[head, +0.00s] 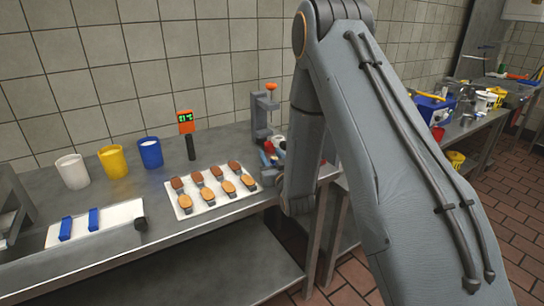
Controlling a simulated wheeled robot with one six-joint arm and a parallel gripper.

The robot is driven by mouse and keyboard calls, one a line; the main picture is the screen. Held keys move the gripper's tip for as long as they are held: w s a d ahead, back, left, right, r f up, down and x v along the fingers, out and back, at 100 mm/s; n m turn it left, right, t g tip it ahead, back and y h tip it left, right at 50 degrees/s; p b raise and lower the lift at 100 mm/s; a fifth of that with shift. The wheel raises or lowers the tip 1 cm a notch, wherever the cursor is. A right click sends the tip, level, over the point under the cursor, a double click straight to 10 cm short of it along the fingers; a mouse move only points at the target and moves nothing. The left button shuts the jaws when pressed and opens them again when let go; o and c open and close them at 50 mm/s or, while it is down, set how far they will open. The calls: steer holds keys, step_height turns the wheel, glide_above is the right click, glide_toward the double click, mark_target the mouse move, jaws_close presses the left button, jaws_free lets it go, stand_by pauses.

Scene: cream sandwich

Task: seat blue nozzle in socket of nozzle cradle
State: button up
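Small blue, red and white parts lie close together on the steel table, just left of my arm. The blue part (268,148) may be the blue nozzle, but it is too small and partly covered to be sure. I cannot make out the nozzle cradle or its socket. My forearm hangs down in front of this spot and covers part of it.
A grey stand with an orange knob (271,87) rises behind the small parts. A white tray (222,208) of biscuits lies left of my arm. White (72,171), yellow (112,161) and blue (150,153) cups stand along the back. A white board (117,217) carries two blue blocks.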

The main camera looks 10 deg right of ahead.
steer(key=shift+o, duration=0.5)
steer(key=s, duration=0.2)
steer(key=s+b, duration=0.1)
steer(key=s, duration=0.2)
steer(key=s+b, duration=0.1)
steer(key=s, duration=0.1)
steer(key=shift+s+d+r, duration=0.1)
steer(key=shift+s+d, duration=0.15)
steer(key=shift+b, duration=1.2)
steer(key=b, duration=0.3)
steer(key=shift+d+b, duration=0.1)
steer(key=shift+b, duration=0.45)
steer(key=shift+w+r, duration=0.1)
steer(key=shift+w, duration=0.45)
steer(key=w, duration=0.2)
steer(key=w+p, duration=0.1)
steer(key=w, duration=0.3)
steer(key=shift+w+a+p, duration=0.3)
steer(key=shift+a+p, duration=0.05)
